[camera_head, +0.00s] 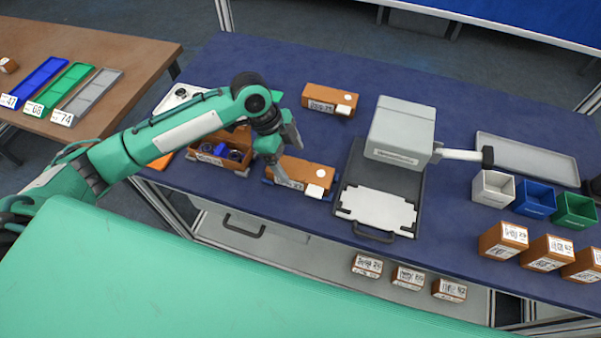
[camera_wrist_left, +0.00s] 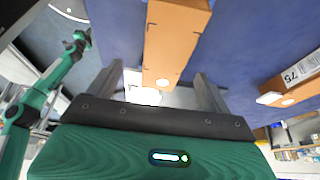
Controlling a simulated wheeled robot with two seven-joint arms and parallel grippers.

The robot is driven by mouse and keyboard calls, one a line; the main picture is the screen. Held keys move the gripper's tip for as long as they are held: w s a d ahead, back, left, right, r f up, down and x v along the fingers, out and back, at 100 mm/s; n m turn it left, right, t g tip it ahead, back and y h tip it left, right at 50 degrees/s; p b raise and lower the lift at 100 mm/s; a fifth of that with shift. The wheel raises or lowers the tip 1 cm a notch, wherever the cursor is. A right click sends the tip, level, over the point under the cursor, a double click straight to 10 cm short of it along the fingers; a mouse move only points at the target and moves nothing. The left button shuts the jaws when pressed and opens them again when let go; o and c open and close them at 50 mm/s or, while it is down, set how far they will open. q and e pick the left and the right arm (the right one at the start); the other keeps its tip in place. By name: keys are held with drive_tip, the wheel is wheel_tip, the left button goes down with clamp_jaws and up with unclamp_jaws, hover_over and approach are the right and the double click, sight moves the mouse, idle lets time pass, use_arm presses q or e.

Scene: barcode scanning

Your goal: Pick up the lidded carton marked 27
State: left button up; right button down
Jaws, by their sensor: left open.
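In the left wrist view the carton (camera_wrist_left: 172,45) lies between the spread fingers of the gripper (camera_wrist_left: 155,82). A second brown carton (camera_head: 330,99) lies farther back; its label reads 75 in the left wrist view (camera_wrist_left: 298,82). Another green arm of mine shows there, its gripper (camera_wrist_left: 80,38) too small to judge.
A grey scanner stand (camera_head: 400,133) with a dark base and white plate (camera_head: 378,211) stands just right of the carton. An open brown bin (camera_head: 222,150) with blue items is on the left. Small bins (camera_head: 534,198) and several brown boxes (camera_head: 502,239) stand at right.

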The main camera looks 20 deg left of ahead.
sight(300, 169)
use_arm(q)
drive_tip(key=shift+d+f, duration=0.25)
drive_tip(key=shift+f, duration=0.25)
drive_tip(key=x, duration=0.1)
drive_tip(key=p+x, duration=0.1)
drive_tip(key=x, duration=0.1)
drive_tip(key=p+x, duration=0.1)
drive_tip(key=shift+w+d+f, duration=0.15)
drive_tip(key=shift+w+f, duration=0.05)
drive_tip(key=shift+w, duration=0.2)
drive_tip(key=shift+f, duration=0.25)
drive_tip(key=c, duration=1.1)
use_arm(e)
drive_tip(key=shift+w+r, duration=0.25)
drive_tip(key=shift+r, duration=0.3)
drive_tip(key=shift+w+r, duration=0.25)
drive_tip(key=shift+r, duration=0.3)
use_arm(q)
drive_tip(key=shift+r, duration=0.1)
